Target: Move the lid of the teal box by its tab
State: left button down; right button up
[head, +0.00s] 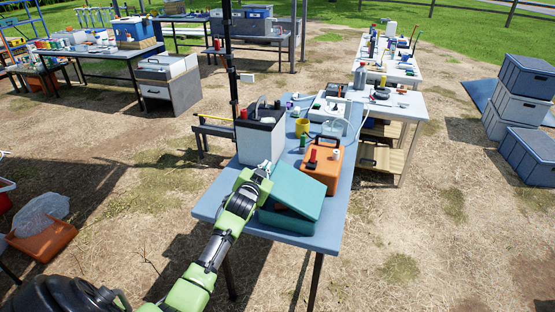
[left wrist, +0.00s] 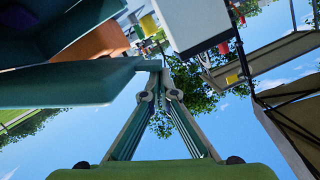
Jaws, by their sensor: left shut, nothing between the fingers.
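The teal box (head: 284,218) stands near the front edge of the blue-grey table. Its lid (head: 298,184) is a sloping teal panel, raised at an angle over a dark gap. In the left wrist view the lid (left wrist: 70,86) spans the left side, with a narrow tab (left wrist: 148,65) at its right end. My left gripper (head: 264,172) is at the box's left upper edge. In the left wrist view its fingertips (left wrist: 161,84) are shut and empty, close by the tab; I cannot tell whether they touch it. My right gripper is not in view.
A white-and-black container (head: 262,137) stands just behind my left gripper, beside a dark pole (head: 231,75). An orange case (head: 321,165) sits right behind the teal box. A yellow cup (head: 302,127) and small bottles stand farther back.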

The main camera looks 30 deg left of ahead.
pick_arm(q)
jog(key=a+f+n+b, duration=0.1)
jog(key=f, duration=0.2)
jog(key=a+f+b, duration=0.1)
jog(key=f, duration=0.2)
jog(key=s+a+f+n+h+b, duration=0.1)
jog(key=f, duration=0.2)
jog(key=shift+f+n+b, duration=0.1)
jog(key=shift+n+b, duration=0.2)
jog(key=shift+f, duration=0.1)
jog(key=shift+f, duration=0.1)
